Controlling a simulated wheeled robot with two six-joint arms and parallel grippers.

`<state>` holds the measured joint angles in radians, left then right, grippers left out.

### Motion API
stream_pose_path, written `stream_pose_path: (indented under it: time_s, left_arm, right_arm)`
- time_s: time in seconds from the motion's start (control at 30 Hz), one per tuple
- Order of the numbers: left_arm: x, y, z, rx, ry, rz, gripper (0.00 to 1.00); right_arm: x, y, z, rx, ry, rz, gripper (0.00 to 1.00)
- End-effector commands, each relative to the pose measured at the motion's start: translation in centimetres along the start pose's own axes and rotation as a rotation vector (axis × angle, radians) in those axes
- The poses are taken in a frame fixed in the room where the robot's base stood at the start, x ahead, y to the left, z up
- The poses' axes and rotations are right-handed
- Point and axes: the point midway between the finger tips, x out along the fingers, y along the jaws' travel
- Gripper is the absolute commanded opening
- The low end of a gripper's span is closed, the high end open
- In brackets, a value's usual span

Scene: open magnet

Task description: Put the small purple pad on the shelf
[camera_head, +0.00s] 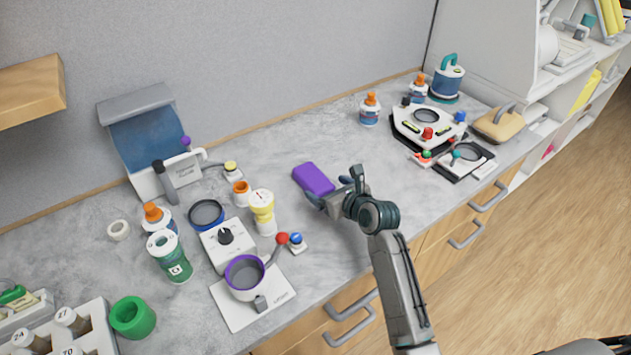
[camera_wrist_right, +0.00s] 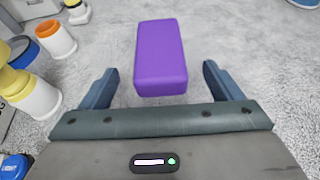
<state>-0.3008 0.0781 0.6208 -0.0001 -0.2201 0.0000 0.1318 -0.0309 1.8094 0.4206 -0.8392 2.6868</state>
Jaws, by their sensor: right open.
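The small purple pad (camera_head: 314,179) lies on the grey countertop near its middle, in the head view. In the right wrist view the purple pad (camera_wrist_right: 160,58) is a rounded block just ahead of my right gripper, lined up between its fingers. My right gripper (camera_head: 338,190) is at the near right end of the pad in the head view. In the wrist view my right gripper (camera_wrist_right: 160,88) is open, with a finger on each side and a gap to the pad. A wooden shelf (camera_head: 30,90) is on the wall at the upper left. My left gripper is not in view.
Left of the pad stand a yellow-topped bottle (camera_head: 262,210), an orange-ringed jar (camera_head: 241,193) and a white device with a purple-rimmed cup (camera_head: 246,276). An orange-capped bottle (camera_head: 370,108) stands behind right. The counter (camera_head: 340,135) behind the pad is clear.

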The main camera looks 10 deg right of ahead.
Motion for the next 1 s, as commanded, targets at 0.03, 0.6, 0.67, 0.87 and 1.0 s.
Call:
stream_pose_path:
  time_s: [0.03,0.6,0.67,0.87,1.0]
  left_arm:
    - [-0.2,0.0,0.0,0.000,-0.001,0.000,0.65]
    - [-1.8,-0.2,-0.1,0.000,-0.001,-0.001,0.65]
    - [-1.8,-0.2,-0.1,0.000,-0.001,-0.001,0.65]
    - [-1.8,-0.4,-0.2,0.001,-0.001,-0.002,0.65]
    - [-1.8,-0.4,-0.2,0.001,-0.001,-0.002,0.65]
  right_arm:
    - [0.6,0.0,0.1,0.001,0.001,0.001,0.85]
    - [6.3,0.0,-0.1,-0.002,0.001,-0.001,0.85]
    - [6.6,0.0,-0.2,-0.002,0.002,0.000,0.85]
    - [6.7,0.0,-0.2,-0.002,0.001,-0.001,0.85]
    - [6.7,0.0,-0.2,-0.002,0.001,-0.001,0.68]
